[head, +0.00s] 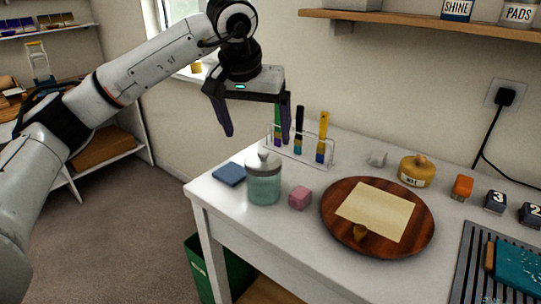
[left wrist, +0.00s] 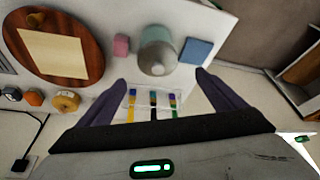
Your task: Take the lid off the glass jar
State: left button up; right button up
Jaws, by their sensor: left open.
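The glass jar (head: 264,186) stands upright near the left end of the white table, with teal contents. Its grey lid (head: 263,160) with a round knob sits on top. In the left wrist view the jar (left wrist: 158,37) is seen from above, with the lid knob (left wrist: 158,69) towards the camera. My left gripper (head: 256,125) is open and empty, above and behind the jar, pointing down. Its fingers are apart from the jar and lid. In the left wrist view the jar lies beyond and between the fingertips (left wrist: 160,77). My right gripper is not in view.
A clear rack (head: 300,152) with several coloured tubes stands close behind the jar. A blue pad (head: 229,174) lies left of it and a pink cube (head: 299,198) right of it. A round wooden board (head: 334,218) with a cream sheet is further right.

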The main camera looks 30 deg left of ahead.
aim_at(262, 153)
pick_arm(q)
notch_tip(262, 153, down, 2)
jog(key=shift+w+a, duration=0.1)
jog(key=shift+a, duration=0.05)
jog(key=x, duration=0.5)
jog(key=shift+w+f+p, duration=0.35)
jog(key=shift+d, duration=0.25)
jog(key=c, duration=1.1)
